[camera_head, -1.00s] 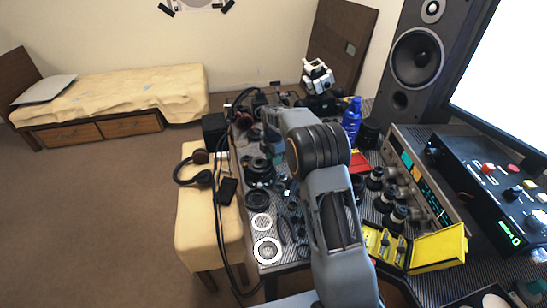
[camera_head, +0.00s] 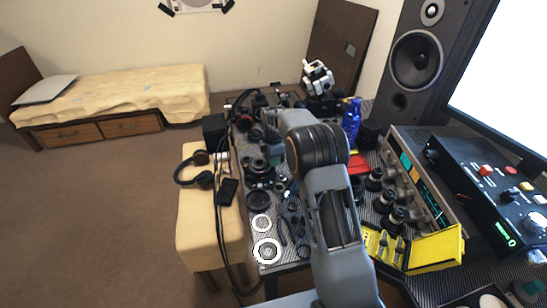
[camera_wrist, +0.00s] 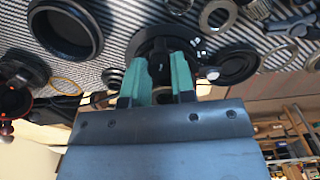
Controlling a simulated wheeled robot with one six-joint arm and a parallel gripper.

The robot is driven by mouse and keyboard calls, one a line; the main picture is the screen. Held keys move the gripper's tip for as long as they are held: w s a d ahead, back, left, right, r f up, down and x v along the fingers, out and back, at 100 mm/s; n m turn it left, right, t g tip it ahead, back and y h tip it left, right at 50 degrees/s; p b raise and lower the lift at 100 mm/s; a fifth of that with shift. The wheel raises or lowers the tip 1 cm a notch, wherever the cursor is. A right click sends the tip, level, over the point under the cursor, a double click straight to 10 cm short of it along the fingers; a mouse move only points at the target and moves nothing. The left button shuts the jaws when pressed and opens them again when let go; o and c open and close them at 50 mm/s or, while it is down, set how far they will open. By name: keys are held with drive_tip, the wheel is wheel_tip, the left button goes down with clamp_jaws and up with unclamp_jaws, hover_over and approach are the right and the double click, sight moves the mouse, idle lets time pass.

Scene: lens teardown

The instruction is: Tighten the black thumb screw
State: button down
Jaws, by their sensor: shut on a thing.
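My gripper (camera_wrist: 163,84) shows in the wrist view with its two green fingertips close together. They are shut on a small dark piece (camera_wrist: 163,72), which I take to be the black thumb screw; the fingers hide most of it. A black round lens part (camera_wrist: 152,42) is right behind the fingertips, on the striped mat. I cannot tell how far in the screw sits. In the head view my arm reaches over the workbench and hides much of the work spot.
A large black ring (camera_wrist: 65,28) and a flat black disc (camera_wrist: 238,64) flank the fingers. Metal rings (camera_wrist: 218,14) lie nearby. In the head view, white rings (camera_head: 267,250), a blue bottle (camera_head: 351,122) and an open yellow case (camera_head: 436,248) crowd the bench.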

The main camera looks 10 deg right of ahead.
drive_tip(key=shift+m+p, duration=0.3)
drive_tip(key=shift+m, duration=1.5)
drive_tip(key=c, duration=0.9)
unclamp_jaws()
drive_tip(key=shift+c, duration=0.2)
wheel_tip(320, 180, up, 14)
drive_tip(key=shift+p, duration=0.4)
